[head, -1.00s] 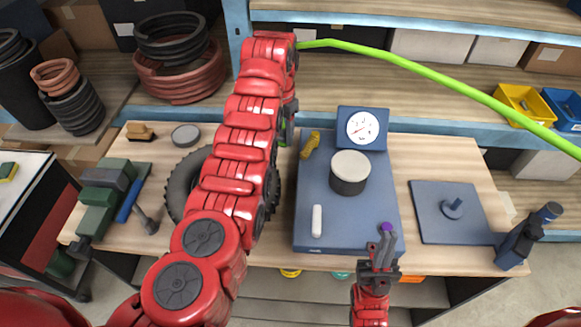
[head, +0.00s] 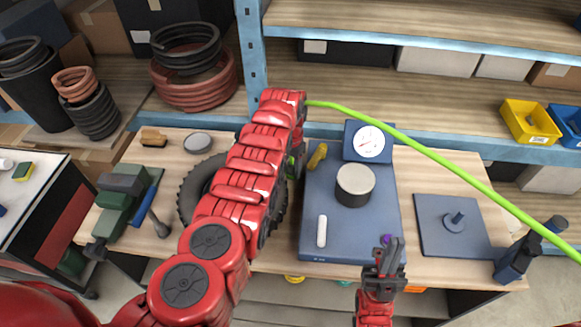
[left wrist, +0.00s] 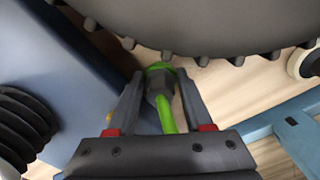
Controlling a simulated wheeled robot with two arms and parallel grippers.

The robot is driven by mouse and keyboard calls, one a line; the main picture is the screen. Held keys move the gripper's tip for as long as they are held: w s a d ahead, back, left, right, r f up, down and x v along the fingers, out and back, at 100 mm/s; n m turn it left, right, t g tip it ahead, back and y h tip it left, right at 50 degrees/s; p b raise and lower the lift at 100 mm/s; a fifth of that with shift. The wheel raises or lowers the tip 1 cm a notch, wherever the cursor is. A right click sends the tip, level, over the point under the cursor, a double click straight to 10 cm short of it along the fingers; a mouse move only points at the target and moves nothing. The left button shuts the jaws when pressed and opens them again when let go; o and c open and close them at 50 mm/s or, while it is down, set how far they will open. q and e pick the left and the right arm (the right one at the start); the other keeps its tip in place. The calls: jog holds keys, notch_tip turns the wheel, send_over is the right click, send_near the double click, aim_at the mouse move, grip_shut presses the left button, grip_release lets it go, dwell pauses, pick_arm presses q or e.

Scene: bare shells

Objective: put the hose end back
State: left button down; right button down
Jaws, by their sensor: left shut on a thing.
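My left gripper (head: 297,165) is mostly hidden behind my red forearm in the head view, between the tyre and the blue machine. In the left wrist view it (left wrist: 160,80) is shut on the hose end, a grey fitting (left wrist: 160,84) with a green ring. The tyre's treaded edge (left wrist: 215,30) lies just beyond the fingertips; I cannot tell whether they touch. The green hose (head: 420,150) runs from my left wrist out to the right. The blue machine (head: 340,235) carries a dial gauge (head: 369,142). My right gripper (head: 385,252) is by its front edge, near a purple knob; its opening is unclear.
The black tyre (head: 194,190) lies left of the machine, partly behind my arm. A blue plate with a post (head: 435,230) and a dark blue tool (head: 515,258) are at right. A green vise (head: 120,205) and hammer (head: 160,228) are at left. Shelves (head: 450,90) stand behind.

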pick_arm(q)
jog(key=shift+f, duration=0.15)
jog(key=shift+c, duration=1.5)
grip_release()
